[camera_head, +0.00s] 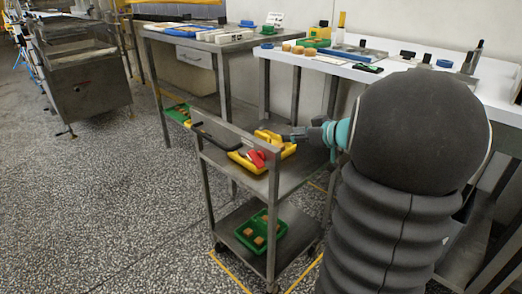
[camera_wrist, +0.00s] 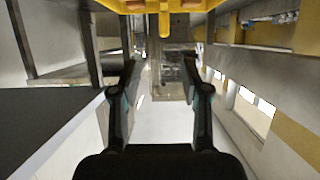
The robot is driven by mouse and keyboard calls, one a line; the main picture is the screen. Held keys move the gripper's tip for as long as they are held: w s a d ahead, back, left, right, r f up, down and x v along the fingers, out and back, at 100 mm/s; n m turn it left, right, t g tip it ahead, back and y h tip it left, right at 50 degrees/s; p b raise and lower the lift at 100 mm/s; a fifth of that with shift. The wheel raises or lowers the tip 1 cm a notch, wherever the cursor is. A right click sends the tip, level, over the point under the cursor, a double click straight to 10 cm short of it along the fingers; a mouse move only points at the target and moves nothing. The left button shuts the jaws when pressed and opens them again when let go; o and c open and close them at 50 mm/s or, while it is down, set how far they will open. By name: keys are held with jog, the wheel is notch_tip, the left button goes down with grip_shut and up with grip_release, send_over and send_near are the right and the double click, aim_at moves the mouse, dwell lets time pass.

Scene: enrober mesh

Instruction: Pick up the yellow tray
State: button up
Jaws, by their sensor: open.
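The yellow tray (camera_head: 289,151) sits on the upper shelf of a metal cart. A red object (camera_head: 256,158) shows at its near side. My gripper (camera_head: 302,134) is at the tray's right far side in the head view, partly hidden by my own arm. In the wrist view, my gripper (camera_wrist: 160,62) has its two fingers apart with nothing between them. The yellow tray spans the top of that view, with a yellow tab (camera_wrist: 165,22) pointing down ahead of the fingers. I cannot tell whether the fingers touch the tray.
A white-topped table (camera_head: 330,66) with several items stands behind.

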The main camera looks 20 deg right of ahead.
aim_at(267, 135)
jog(key=x, duration=0.4)
jog(key=b+x, duration=0.1)
jog(key=x, duration=0.3)
jog(key=shift+w+a, duration=0.2)
jog(key=shift+a, duration=0.1)
jog(key=b+x, duration=0.1)
jog(key=x, duration=0.3)
jog(key=shift+w+a+f, duration=0.1)
jog(key=shift+a+f, duration=0.15)
jog(key=shift+w+a, duration=0.1)
jog(key=shift+w, duration=0.2)
grip_shut()
